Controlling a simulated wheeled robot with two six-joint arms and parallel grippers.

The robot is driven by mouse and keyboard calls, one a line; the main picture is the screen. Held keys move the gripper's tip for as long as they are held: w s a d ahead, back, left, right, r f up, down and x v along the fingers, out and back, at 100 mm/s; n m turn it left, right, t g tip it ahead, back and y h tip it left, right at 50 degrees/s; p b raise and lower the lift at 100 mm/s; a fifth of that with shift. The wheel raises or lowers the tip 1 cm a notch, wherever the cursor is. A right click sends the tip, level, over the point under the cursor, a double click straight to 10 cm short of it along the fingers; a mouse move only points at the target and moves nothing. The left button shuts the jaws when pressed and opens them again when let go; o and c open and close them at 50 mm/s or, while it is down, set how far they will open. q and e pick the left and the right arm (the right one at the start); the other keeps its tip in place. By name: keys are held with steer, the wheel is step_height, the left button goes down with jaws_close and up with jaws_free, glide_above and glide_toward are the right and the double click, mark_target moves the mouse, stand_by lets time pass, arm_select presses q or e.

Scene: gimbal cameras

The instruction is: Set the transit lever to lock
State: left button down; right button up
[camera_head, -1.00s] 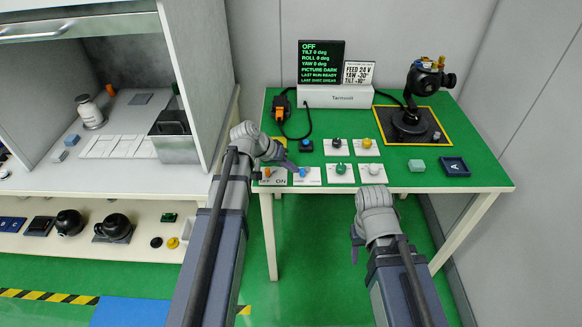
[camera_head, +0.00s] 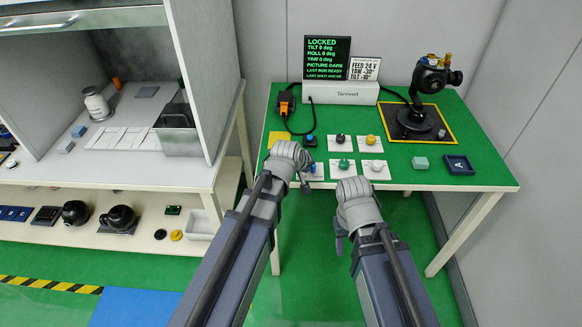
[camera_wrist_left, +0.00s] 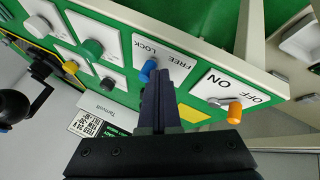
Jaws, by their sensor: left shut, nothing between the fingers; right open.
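The blue transit lever (camera_head: 312,168) sits on a white plate in the front row of the green table, partly hidden by my left gripper. In the left wrist view the plate (camera_wrist_left: 180,62) reads FREE and LOCK, and the blue lever (camera_wrist_left: 148,70) is on the LOCK side. My left gripper (camera_head: 303,186) is shut and empty; its fingertips (camera_wrist_left: 158,75) are right beside the lever, and I cannot tell whether they touch. The display (camera_head: 327,58) reads LOCKED. My right gripper (camera_head: 340,241) is open and empty, in front of the table edge.
An orange lever (camera_wrist_left: 235,112) on an OFF/ON plate is beside the transit lever. Several knobs stand near, including a green one (camera_head: 343,164). A camera gimbal (camera_head: 418,117) stands at the back right.

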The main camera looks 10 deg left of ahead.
arm_select(q)
steer(key=shift+d, duration=0.3)
steer(key=shift+a, duration=0.2)
steer(key=shift+w, duration=0.1)
steer(key=shift+w+a, duration=0.45)
steer(key=shift+w, duration=0.1)
